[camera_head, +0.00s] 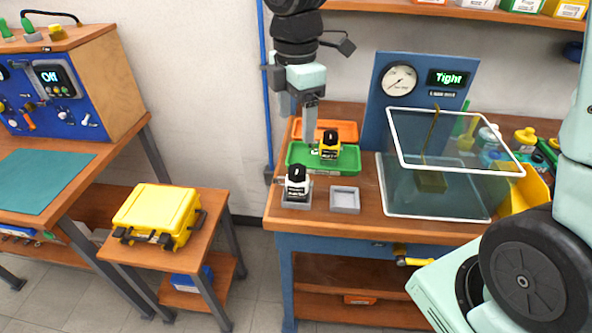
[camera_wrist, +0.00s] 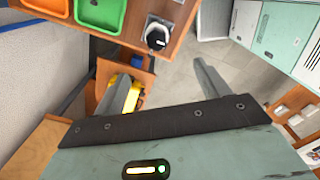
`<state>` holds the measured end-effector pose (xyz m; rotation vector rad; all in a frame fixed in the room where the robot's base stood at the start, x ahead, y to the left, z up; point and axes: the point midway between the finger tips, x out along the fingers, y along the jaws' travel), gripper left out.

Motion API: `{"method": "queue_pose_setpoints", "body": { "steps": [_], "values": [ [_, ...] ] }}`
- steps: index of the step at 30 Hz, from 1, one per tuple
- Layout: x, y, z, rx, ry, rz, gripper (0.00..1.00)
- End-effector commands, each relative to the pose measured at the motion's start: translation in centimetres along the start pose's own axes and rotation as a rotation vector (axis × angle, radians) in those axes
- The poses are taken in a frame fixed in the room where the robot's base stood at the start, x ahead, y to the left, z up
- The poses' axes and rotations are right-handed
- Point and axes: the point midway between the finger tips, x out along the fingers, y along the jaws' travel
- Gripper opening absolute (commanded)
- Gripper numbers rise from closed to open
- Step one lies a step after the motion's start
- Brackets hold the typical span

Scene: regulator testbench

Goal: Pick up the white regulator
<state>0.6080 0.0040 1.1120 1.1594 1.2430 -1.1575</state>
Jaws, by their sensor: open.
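The white regulator (camera_head: 297,184) has a black knob on top and stands upright in a grey holder near the front left of the workbench. It also shows at the top of the wrist view (camera_wrist: 156,38), beyond the gap between my fingers. My gripper (camera_head: 303,116) hangs from above, over the back left of the bench. In the wrist view my gripper (camera_wrist: 162,70) has its two fingers spread wide with nothing between them. It is apart from the regulator.
A yellow regulator (camera_head: 329,149) sits in a green tray (camera_head: 298,155), with an orange tray (camera_head: 343,130) behind. An empty grey holder (camera_head: 345,200) is right of the white regulator. A clear tank with a raised lid (camera_head: 454,169) stands farther right. A yellow case (camera_head: 158,212) lies left.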

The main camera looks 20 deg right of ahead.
Motion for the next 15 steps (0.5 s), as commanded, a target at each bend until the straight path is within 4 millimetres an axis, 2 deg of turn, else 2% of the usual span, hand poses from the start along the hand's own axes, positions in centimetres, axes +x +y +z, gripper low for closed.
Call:
{"method": "queue_pose_setpoints", "body": {
  "steps": [2, 5, 15],
  "values": [
    [-0.2, 0.6, 0.6, -0.027, -0.001, -0.001, 0.74],
    [1.0, 0.7, 0.7, -0.039, -0.002, -0.005, 0.74],
    [8.1, 0.5, 0.6, -0.039, -0.002, -0.006, 0.74]
  ]
}}
